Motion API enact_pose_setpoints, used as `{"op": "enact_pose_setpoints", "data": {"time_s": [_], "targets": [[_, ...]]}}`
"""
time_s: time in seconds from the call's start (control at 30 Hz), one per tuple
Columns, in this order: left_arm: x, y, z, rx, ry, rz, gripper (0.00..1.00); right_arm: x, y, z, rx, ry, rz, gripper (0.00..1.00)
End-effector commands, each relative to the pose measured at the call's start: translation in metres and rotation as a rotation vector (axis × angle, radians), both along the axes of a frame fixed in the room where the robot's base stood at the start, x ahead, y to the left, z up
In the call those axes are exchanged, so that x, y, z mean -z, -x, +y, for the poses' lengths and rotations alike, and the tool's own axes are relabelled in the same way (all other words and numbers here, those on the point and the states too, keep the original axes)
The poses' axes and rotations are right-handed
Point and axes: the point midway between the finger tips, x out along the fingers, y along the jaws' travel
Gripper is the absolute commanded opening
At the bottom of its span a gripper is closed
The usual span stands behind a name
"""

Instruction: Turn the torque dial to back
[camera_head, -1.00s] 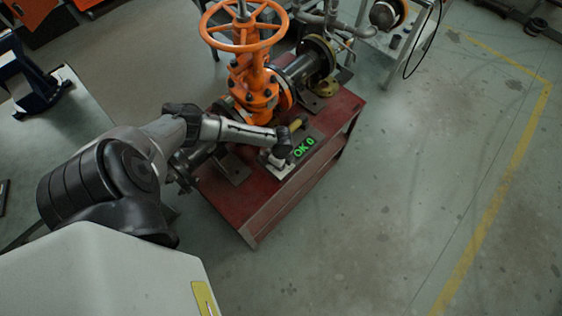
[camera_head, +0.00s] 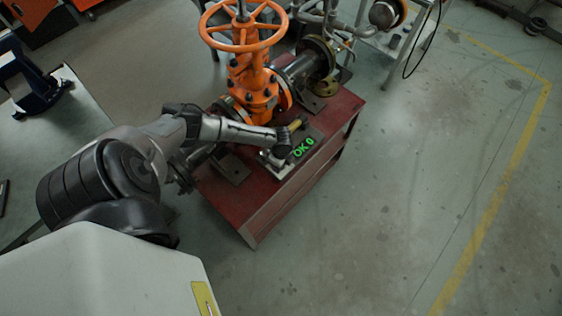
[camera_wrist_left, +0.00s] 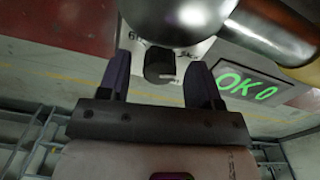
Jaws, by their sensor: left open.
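In the left wrist view a small dark knob, the torque dial (camera_wrist_left: 160,66), stands on a pale plate (camera_wrist_left: 190,50) with printed marks. My left gripper (camera_wrist_left: 158,77) is open, with one dark finger on each side of the dial. I cannot tell whether either finger touches it. A display (camera_wrist_left: 246,83) beside it reads "OK 0" in green; it also shows in the head view (camera_head: 304,147). In the head view my left wrist covers the dial, at the front of the red stand. My right gripper is not in view.
An orange gate valve with a large handwheel (camera_head: 243,47) stands on the red stand (camera_head: 250,212), close behind my left arm. A brass cylinder (camera_head: 298,123) lies near my wrist. A grey table (camera_head: 75,125) is at the left. The floor at the right is clear.

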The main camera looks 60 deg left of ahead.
Motion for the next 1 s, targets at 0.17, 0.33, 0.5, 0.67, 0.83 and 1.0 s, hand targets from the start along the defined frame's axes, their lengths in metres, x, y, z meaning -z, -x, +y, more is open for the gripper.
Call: {"op": "enact_pose_setpoints", "data": {"time_s": [0.17, 0.33, 0.5, 0.67, 0.83, 1.0], "targets": [[0.0, 0.0, 0.0, -0.001, 0.0, 0.0, 0.59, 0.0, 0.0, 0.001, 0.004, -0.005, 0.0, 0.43], [-0.014, 0.0, 0.001, 0.0, 0.0, -0.001, 0.59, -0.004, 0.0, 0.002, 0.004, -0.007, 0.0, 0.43], [-0.045, -0.001, 0.001, 0.002, -0.001, 0.0, 0.59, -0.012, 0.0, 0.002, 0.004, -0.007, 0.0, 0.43], [-0.077, -0.002, 0.002, 0.0, -0.001, -0.002, 0.59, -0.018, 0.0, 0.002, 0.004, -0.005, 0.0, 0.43], [-0.106, -0.002, 0.001, 0.001, 0.0, -0.001, 0.59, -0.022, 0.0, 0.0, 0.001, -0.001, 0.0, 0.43], [-0.126, -0.002, 0.002, 0.001, 0.0, -0.001, 0.59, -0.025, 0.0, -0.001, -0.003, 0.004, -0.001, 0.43]]}}
